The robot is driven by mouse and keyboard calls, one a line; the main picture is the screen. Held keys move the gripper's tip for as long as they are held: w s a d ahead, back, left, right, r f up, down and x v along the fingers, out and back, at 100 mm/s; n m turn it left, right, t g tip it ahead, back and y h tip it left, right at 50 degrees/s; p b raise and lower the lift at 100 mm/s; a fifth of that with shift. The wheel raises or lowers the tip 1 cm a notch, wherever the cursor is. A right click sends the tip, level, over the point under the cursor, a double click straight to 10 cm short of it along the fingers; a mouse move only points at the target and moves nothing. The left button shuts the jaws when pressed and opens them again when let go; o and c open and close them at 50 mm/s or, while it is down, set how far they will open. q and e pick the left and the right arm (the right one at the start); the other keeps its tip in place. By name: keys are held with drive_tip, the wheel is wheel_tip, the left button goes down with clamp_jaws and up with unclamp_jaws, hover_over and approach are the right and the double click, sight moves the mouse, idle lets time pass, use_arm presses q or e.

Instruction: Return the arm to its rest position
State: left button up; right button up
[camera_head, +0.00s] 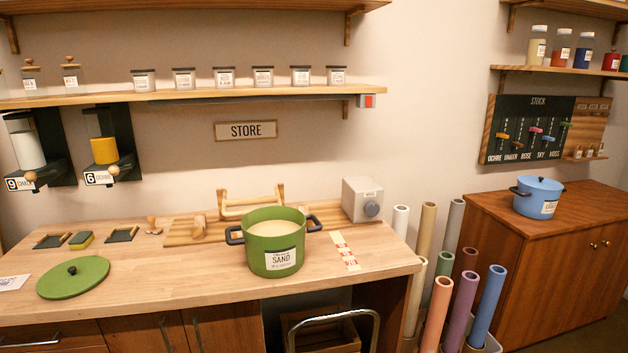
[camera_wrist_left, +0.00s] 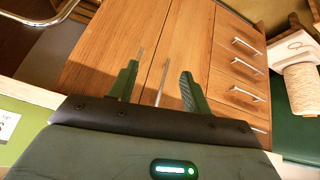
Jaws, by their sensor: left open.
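My left gripper (camera_wrist_left: 158,88) shows in the left wrist view with its two green fingers apart and nothing between them. It faces wooden cabinet fronts (camera_wrist_left: 130,40) and drawers with metal handles (camera_wrist_left: 240,90). Neither gripper shows in the head view, and my right gripper is in no view.
A wooden worktop (camera_head: 200,285) carries an open green pot (camera_head: 272,250) labelled SAND, its green lid (camera_head: 73,277) and a grey box (camera_head: 362,200). Coloured rolls (camera_head: 462,310) stand right of it. A blue pot (camera_head: 537,197) sits on a brown cabinet (camera_head: 545,260).

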use_arm(q)
drive_tip(key=s+d+f+m+t+h, duration=0.1)
drive_tip(key=s+d+f+m, duration=0.15)
drive_tip(key=s+f, duration=0.35)
drive_tip(key=s+d+f+m+h, duration=0.1)
drive_tip(key=s+d+f, duration=0.25)
drive_tip(key=s, duration=0.45)
drive_tip(key=s+d+m+t+h, duration=0.1)
drive_tip(key=s+d+m, duration=0.2)
drive_tip(key=s, duration=1.2)
drive_tip(key=d, duration=0.3)
drive_tip(key=shift+s+f+t, duration=0.2)
drive_tip(key=shift+s+t, duration=0.15)
drive_tip(key=shift+t, duration=0.05)
drive_tip(key=shift+d, duration=0.1)
